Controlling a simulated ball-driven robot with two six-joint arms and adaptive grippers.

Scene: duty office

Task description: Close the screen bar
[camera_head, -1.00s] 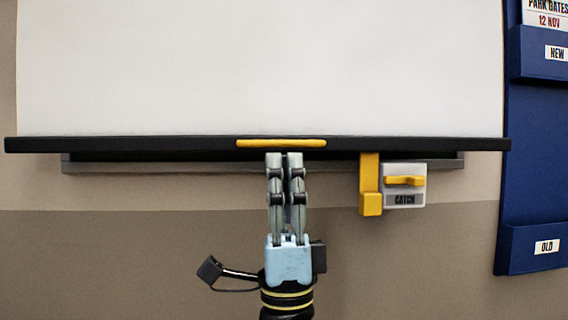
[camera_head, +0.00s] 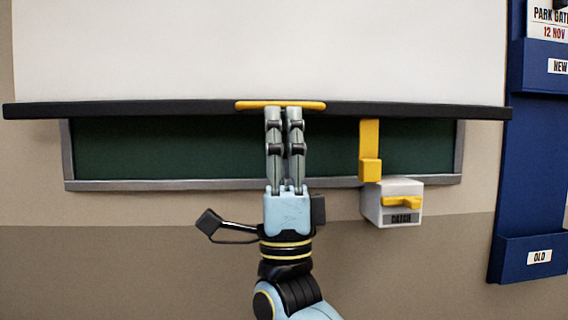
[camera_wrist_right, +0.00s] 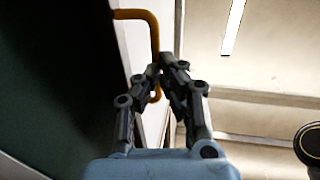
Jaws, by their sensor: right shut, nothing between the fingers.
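The screen bar (camera_head: 150,110) is a long black bar along the lower edge of the white screen (camera_head: 250,50). A yellow handle (camera_head: 280,105) sits at its middle; it also shows in the right wrist view (camera_wrist_right: 153,35). My right gripper (camera_head: 284,110) is shut and empty, its fingertips at the underside of the handle. In the right wrist view the fingertips (camera_wrist_right: 168,66) meet beside the handle; I cannot tell if they touch. A yellow tab (camera_head: 370,140) hangs below the bar, above the grey catch box (camera_head: 398,190) with its yellow lever (camera_head: 402,203). My left gripper is not in view.
A green board (camera_head: 170,150) in a grey frame shows below the bar, on the wall. A blue panel (camera_head: 530,170) with pockets marked NEW and OLD stands at the right.

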